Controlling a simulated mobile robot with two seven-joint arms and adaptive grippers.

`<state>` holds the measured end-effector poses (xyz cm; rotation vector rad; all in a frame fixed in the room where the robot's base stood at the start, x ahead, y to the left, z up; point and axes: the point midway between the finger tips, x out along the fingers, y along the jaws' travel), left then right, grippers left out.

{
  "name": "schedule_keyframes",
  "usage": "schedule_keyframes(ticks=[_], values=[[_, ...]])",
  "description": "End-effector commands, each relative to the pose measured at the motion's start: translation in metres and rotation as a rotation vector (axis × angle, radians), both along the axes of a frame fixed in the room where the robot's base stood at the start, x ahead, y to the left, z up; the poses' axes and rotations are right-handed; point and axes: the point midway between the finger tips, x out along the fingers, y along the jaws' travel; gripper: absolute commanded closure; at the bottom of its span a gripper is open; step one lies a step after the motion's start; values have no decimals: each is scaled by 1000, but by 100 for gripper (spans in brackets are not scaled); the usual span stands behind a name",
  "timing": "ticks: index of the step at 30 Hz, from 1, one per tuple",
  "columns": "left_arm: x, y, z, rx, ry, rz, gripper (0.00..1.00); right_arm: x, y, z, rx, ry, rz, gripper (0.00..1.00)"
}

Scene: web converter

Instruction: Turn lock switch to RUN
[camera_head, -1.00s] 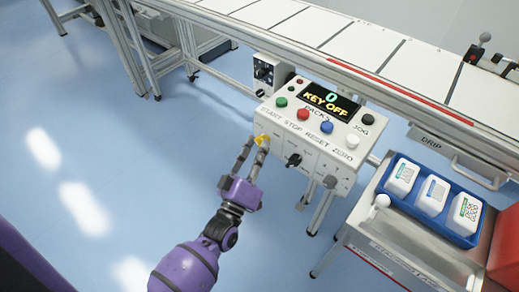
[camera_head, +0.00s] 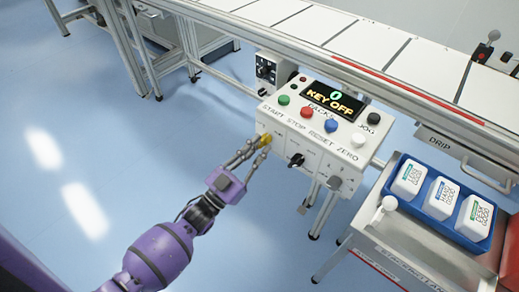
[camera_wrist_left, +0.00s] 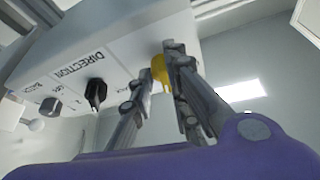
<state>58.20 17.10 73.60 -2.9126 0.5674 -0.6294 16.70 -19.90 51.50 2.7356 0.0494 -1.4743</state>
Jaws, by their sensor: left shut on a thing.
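The control box (camera_head: 318,150) has a display reading "0" and "KEY OFF". A yellow knob (camera_head: 265,140) sits at the left end of its front face; it also shows in the left wrist view (camera_wrist_left: 160,70). My left gripper (camera_head: 257,146) is shut on the yellow knob, its fingers on either side of it. In the left wrist view my left gripper (camera_wrist_left: 165,75) partly hides the knob and its label. A black knob (camera_head: 296,160), under the word DIRECTION in the wrist view, and a grey knob (camera_head: 334,182) sit to its right. My right gripper is not in view.
Coloured buttons, including a green one (camera_head: 284,100) and a red one (camera_head: 306,112), line the box top. A conveyor (camera_head: 370,50) runs behind it. A blue tray (camera_head: 403,199) with white containers stands at right. Floor at left is clear.

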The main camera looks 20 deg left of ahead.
Motion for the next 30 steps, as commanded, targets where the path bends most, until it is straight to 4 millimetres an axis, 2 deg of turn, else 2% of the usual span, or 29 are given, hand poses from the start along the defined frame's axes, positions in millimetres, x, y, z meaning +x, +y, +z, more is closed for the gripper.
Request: schedule_keyframes(ticks=[15,30], values=[[1,5,-1,418,-148,-1,100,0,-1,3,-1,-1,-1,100],[2,6,-1,577,-206,0,100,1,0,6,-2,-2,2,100]])
